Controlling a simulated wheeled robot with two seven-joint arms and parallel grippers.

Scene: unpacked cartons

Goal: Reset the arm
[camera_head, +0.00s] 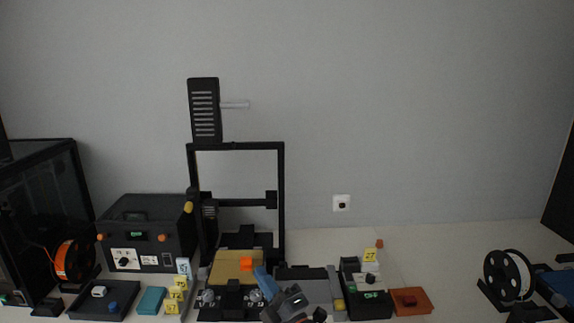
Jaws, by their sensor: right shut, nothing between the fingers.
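My right gripper (289,300) shows at the bottom middle, low over the table and in front of the 3D printer. It is dark and small in the dim light. Its fingers look closed with nothing held. A blue piece (264,282) shows close beside it; I cannot tell whether they touch. My left gripper is not in view.
The printer (284,190) has an orange block (247,265) on its tan plate. A black box (147,232), tray (105,303) and orange spool (73,260) stand left. An orange tray (412,301) and white spool (508,276) stand right, with bare table between.

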